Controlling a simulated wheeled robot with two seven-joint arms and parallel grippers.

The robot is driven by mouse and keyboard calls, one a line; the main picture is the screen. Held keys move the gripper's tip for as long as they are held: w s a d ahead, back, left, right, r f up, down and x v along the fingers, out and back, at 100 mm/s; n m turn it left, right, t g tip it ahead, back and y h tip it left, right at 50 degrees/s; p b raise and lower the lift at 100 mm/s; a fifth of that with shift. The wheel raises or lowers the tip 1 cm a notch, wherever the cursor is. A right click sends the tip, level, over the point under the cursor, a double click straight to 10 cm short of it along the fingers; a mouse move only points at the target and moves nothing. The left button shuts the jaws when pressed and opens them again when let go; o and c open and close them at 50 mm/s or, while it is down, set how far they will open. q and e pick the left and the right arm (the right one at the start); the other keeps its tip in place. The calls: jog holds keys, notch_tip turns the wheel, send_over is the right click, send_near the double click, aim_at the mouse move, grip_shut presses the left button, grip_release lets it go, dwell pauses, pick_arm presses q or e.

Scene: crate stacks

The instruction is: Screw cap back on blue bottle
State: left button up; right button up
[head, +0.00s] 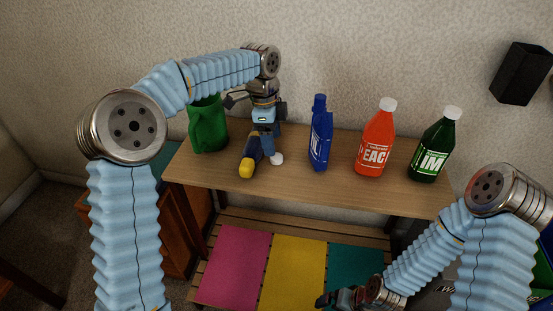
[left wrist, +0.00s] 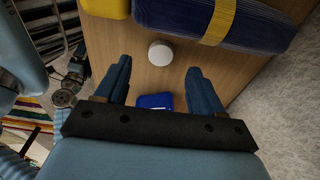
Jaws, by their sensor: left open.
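The blue bottle (head: 320,142) stands upright on the wooden table; its narrow top is blue, with no white cap on it. A white cap (head: 277,159) lies on the table to the left of the bottle. It also shows in the left wrist view (left wrist: 160,53), just beyond the fingertips. My left gripper (head: 268,154) points down close to the cap, open and with nothing between its fingertips; it also shows in the left wrist view (left wrist: 158,68). My right gripper (head: 338,298) is low at the front, away from the bottle; its jaws are unclear.
A dark blue roll with yellow parts (head: 250,160) lies left of the cap. A green jug (head: 208,128) stands behind it. A red bottle (head: 376,140) and a green bottle (head: 434,148), both white-capped, stand right of the blue one. Coloured mats (head: 235,270) lie below the table.

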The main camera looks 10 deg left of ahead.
aim_at(276, 159)
pick_arm(q)
jog(key=shift+w+d+f, duration=0.1)
jog(key=shift+d+f, duration=0.05)
jog(key=shift+f, duration=0.7)
jog(key=shift+s+d+f, duration=0.1)
jog(key=shift+d+f, duration=0.1)
jog(key=shift+f, duration=0.7)
jog(key=shift+w+d+f, duration=0.1)
jog(key=shift+d+f, duration=0.05)
jog(key=shift+f, duration=0.7)
jog(key=shift+c, duration=0.2)
jog(key=c, duration=1.2)
jog(key=shift+r, duration=0.1)
